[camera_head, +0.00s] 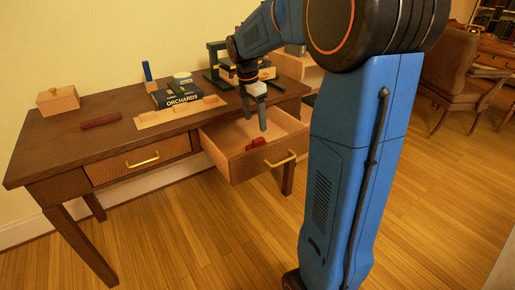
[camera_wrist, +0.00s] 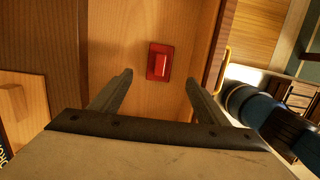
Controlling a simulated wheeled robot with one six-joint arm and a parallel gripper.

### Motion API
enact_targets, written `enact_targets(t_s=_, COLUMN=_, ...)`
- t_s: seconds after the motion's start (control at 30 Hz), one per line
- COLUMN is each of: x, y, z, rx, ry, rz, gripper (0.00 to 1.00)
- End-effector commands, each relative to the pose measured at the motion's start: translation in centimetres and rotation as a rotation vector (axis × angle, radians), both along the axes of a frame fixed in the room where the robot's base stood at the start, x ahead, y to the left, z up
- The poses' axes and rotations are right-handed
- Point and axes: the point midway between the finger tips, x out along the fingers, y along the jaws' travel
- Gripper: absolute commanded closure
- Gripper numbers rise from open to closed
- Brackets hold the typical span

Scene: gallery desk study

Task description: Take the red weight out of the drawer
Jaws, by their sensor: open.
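The red weight (camera_head: 256,143) lies on the floor of the open right drawer (camera_head: 227,163), near its front wall. In the wrist view the red weight (camera_wrist: 160,62) is a red block with a raised lighter part on top, lying flat ahead of the fingertips and roughly between their lines. My gripper (camera_head: 256,121) points down over the drawer, behind the weight and apart from it. In the wrist view my gripper (camera_wrist: 158,78) has its two fingers spread wide with nothing between them.
The drawer's brass handle (camera_head: 279,160) sticks out in front. The left drawer (camera_head: 138,160) is shut. On the desk (camera_head: 60,150) stand a wooden box (camera_head: 58,101), a dark red bar (camera_head: 101,121), a wooden tray (camera_head: 181,113) and books (camera_head: 178,95). The drawer floor around the weight is clear.

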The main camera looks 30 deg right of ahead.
Motion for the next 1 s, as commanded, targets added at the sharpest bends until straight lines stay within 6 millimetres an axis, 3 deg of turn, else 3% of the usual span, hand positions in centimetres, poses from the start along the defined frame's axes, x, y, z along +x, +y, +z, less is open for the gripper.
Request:
enact_targets(t_s=0.3, x=0.0, y=-0.8, z=-5.2, rx=0.001, ry=0.002, rz=-0.001, gripper=0.31)
enact_targets(t_s=0.57, x=0.0, y=-1.0, z=-6.8, rx=0.000, ry=0.000, rz=-0.001, gripper=0.31)
enact_targets(t_s=1.0, x=0.1, y=-1.6, z=-11.5, rx=0.000, ry=0.001, rz=-0.002, gripper=0.31)
